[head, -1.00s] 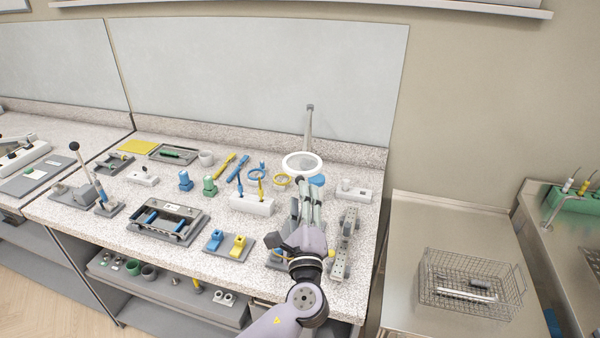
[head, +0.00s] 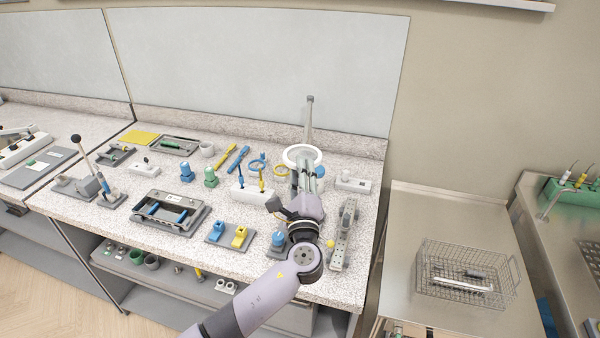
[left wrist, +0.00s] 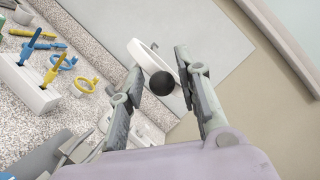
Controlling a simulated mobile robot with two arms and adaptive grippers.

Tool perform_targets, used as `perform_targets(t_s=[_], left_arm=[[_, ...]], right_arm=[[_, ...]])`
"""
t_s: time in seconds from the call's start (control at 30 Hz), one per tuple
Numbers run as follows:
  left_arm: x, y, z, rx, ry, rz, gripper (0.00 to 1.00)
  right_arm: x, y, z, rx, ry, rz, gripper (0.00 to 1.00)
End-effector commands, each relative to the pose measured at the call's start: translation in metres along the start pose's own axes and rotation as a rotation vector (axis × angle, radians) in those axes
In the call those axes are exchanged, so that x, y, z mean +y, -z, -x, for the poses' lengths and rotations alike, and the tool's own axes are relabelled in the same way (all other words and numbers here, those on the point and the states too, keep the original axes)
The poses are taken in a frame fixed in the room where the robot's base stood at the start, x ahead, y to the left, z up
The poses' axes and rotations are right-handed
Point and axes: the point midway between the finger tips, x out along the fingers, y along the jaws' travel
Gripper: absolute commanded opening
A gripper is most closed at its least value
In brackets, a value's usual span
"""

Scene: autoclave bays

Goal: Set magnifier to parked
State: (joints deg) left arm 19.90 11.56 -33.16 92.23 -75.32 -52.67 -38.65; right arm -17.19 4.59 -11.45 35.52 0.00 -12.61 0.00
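The magnifier has a white ring-shaped head (head: 290,152) on a grey upright arm (head: 309,115) near the back right of the bench. Its ring also shows in the left wrist view (left wrist: 146,58). My left gripper (head: 309,170) is at the ring's near side and hides part of it. In the left wrist view the two fingers are apart, and a black ball knob (left wrist: 162,83) shows between them. I cannot tell whether the fingers touch the knob. My right gripper is out of view.
A white block with upright tools (head: 252,196) stands left of my gripper. A grey stepped fixture (head: 343,235) and a white block (head: 352,184) are to its right. A wire basket (head: 465,275) sits on the steel counter. Blue and yellow pieces stand near the front edge.

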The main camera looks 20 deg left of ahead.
Motion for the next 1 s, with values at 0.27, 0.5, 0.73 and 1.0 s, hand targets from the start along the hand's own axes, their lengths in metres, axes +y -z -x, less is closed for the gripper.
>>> perform_targets(t_s=[0.27,0.5,0.73,1.0], left_arm=[[-0.003,-0.001,-0.001,-0.001,0.005,-0.001,0.04],[-0.003,-0.001,-0.001,-0.002,0.007,-0.002,0.00],[-0.003,-0.003,-0.001,-0.001,0.009,-0.004,0.00],[0.013,-0.026,-0.004,0.055,0.050,0.004,0.00]], right_arm=[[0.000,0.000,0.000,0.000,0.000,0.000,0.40],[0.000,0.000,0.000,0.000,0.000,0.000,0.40],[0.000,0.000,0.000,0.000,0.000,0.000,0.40],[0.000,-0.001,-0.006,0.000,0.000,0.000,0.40]])
